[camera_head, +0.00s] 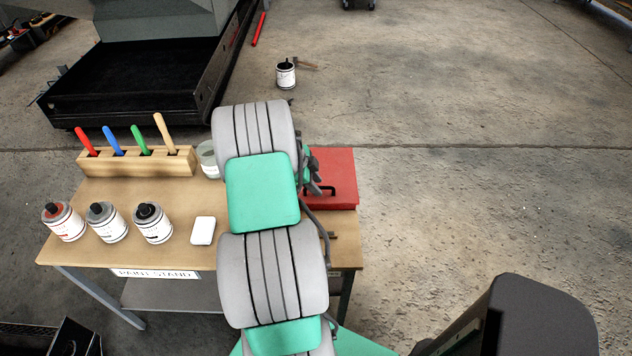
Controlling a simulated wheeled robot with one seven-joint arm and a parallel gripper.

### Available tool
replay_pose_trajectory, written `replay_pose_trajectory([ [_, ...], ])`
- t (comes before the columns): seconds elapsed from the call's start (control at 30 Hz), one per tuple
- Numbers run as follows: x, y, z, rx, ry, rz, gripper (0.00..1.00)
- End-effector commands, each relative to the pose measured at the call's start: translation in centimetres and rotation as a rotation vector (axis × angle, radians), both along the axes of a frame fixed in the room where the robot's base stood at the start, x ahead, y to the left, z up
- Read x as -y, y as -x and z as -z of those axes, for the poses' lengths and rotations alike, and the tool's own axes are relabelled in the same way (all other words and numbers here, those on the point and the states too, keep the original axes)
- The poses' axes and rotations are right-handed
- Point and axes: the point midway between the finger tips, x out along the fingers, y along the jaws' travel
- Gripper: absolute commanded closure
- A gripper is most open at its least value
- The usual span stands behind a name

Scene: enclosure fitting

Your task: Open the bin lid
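A red bin (340,168) stands at the right end of the wooden table. Its red top looks shut, with a dark handle (322,190) on the near side; its left part is hidden behind my arm. My grey and green arm reaches over the table from the bottom of the view. Dark parts of my gripper (313,178) show at the arm's right side, close to the handle. The fingers are mostly hidden, so I cannot tell whether they touch it.
The table (185,185) holds several paint cans, a wooden block (135,163) with upright coloured handles, a white box (203,230) and a glass jar (208,158). A can (286,75) stands on the floor behind.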

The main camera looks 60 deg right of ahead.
Motion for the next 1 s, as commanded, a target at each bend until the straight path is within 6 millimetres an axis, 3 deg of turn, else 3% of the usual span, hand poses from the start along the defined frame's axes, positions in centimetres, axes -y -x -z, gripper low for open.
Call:
replay_pose_trajectory([
  [0.07, 0.00, 0.01, -0.01, 0.000, 0.000, 0.000, 0.67],
  [0.47, -0.02, -0.07, -0.05, 0.000, 0.001, -0.001, 0.99],
  [1.0, -0.02, -0.17, -0.10, 0.001, 0.001, -0.003, 1.00],
])
